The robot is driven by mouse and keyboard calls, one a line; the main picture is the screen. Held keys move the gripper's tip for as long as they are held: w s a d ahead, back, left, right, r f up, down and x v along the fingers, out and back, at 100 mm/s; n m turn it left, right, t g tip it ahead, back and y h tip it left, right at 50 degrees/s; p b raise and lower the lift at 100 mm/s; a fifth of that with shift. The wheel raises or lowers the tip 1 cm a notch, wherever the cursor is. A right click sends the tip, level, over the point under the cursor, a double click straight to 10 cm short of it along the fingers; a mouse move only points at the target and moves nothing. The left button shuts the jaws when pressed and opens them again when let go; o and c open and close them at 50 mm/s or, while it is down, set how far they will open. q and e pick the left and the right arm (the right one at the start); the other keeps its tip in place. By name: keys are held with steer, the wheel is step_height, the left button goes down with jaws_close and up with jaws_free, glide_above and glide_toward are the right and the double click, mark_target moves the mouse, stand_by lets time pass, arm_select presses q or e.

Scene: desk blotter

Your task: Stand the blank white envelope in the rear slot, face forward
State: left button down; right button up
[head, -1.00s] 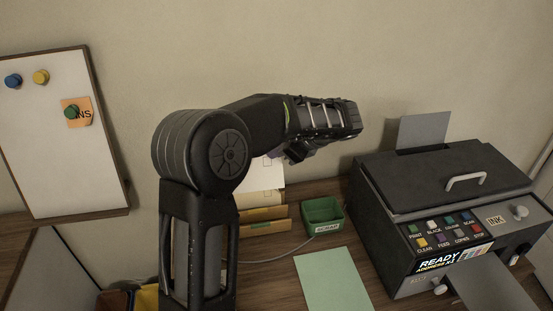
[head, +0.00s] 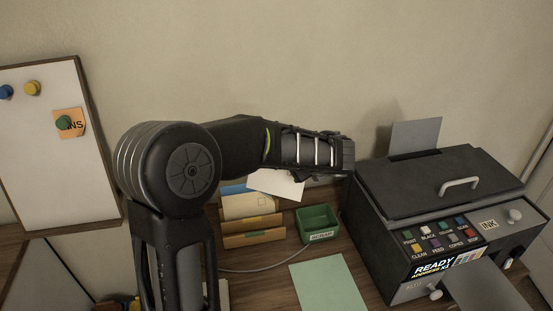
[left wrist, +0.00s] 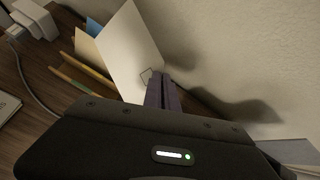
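The blank white envelope (head: 275,184) hangs tilted under my left gripper (head: 305,174), above and behind the tan letter sorter (head: 253,240). In the left wrist view, the envelope (left wrist: 128,48) spreads out to the left of my left gripper's fingers (left wrist: 161,90), which are closed on its edge near a small printed square. The envelope looks clear of the sorter, though its lower edge is partly hidden. A cream envelope (head: 248,206) and something blue (head: 233,188) stand in the sorter. My arm hides part of the sorter's left side. My right gripper is not in view.
A green scrap tray (head: 318,222) stands right of the sorter. A pale green sheet (head: 330,285) lies in front of it. A dark printer (head: 440,195) fills the right side. A cable (head: 265,268) crosses the desk. The wall (head: 300,60) is close behind.

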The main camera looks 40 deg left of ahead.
arm_select(q)
steer(key=s+d+f+m+t+h, duration=0.1)
steer(key=d+m+h, duration=0.3)
steer(key=d, duration=0.5)
steer(key=s+d+f+m+t+h, duration=0.2)
steer(key=d+f+m+h, duration=0.1)
steer(key=d+m, duration=0.4)
steer(key=d+h, duration=0.1)
steer(key=d, duration=0.2)
steer(key=shift+f+t, duration=0.2)
steer(key=shift+t, duration=0.1)
steer(key=shift+s+d, duration=0.1)
